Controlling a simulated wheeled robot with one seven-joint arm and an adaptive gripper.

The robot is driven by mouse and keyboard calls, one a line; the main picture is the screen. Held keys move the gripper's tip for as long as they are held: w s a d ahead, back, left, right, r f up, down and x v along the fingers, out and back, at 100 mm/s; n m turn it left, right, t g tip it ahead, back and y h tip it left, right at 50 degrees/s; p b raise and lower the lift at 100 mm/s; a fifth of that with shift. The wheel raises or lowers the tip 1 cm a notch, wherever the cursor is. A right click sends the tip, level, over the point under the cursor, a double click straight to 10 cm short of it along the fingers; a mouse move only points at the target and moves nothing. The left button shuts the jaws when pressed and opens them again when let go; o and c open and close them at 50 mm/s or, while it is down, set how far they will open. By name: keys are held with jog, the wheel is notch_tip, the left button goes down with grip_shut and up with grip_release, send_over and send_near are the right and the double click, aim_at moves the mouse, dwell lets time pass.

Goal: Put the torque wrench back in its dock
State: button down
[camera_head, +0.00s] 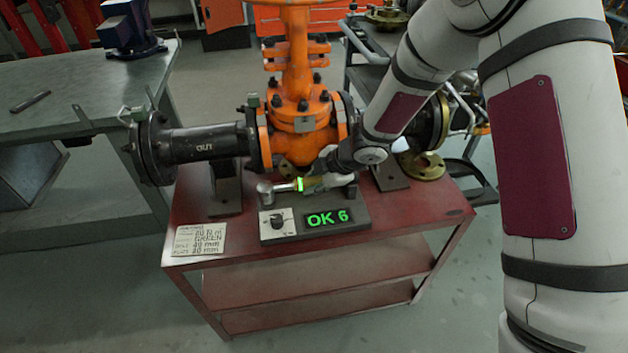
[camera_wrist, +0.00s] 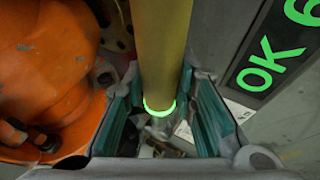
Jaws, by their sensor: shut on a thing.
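The torque wrench (camera_head: 284,187) has a silver head at its left end, a bright green ring and a yellowish handle. It lies roughly level along the back of its grey dock (camera_head: 340,228), which shows OK 6 in green. I cannot tell whether the wrench rests in the dock or is just above it. My gripper (camera_head: 318,180) is shut on the handle from above and behind, and partly hides it. In the wrist view the yellow handle (camera_wrist: 161,45) runs between my teal-padded fingers (camera_wrist: 160,112), with the green ring near the fingertips.
The orange gate valve (camera_head: 296,125) with a black flanged pipe (camera_head: 205,142) stands close behind the dock. A printed card (camera_head: 200,239) lies left of the dock on the red cart (camera_head: 400,216). A grey workbench (camera_head: 75,100) stands at left.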

dwell(0.4)
jog(key=c, duration=1.3)
grip_release()
jog(key=shift+o, duration=0.4)
jog(key=shift+f, duration=0.1)
jog(key=v, duration=1.2)
